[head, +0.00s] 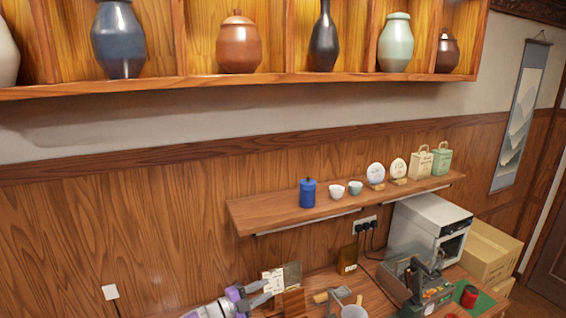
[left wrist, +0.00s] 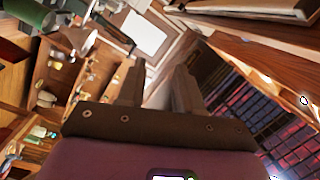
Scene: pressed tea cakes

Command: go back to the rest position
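My left gripper (head: 268,291) shows at the bottom of the head view, with a white and purple wrist, above the near left part of the work table. In the left wrist view its two grey fingers (left wrist: 158,88) stand apart with nothing between them, so it is open and empty. A white card (head: 274,280) and a brown upright piece (head: 292,273) show right beside its fingertips; I cannot tell whether they touch. My right gripper is not in view.
The work table (head: 376,298) holds a dark press-like device (head: 428,283), a grey cup (head: 354,311), a red can (head: 469,296) and a white oven-like box (head: 430,225). A wall shelf (head: 265,214) with a blue canister (head: 307,193) hangs above. Cardboard boxes (head: 490,252) stand at right.

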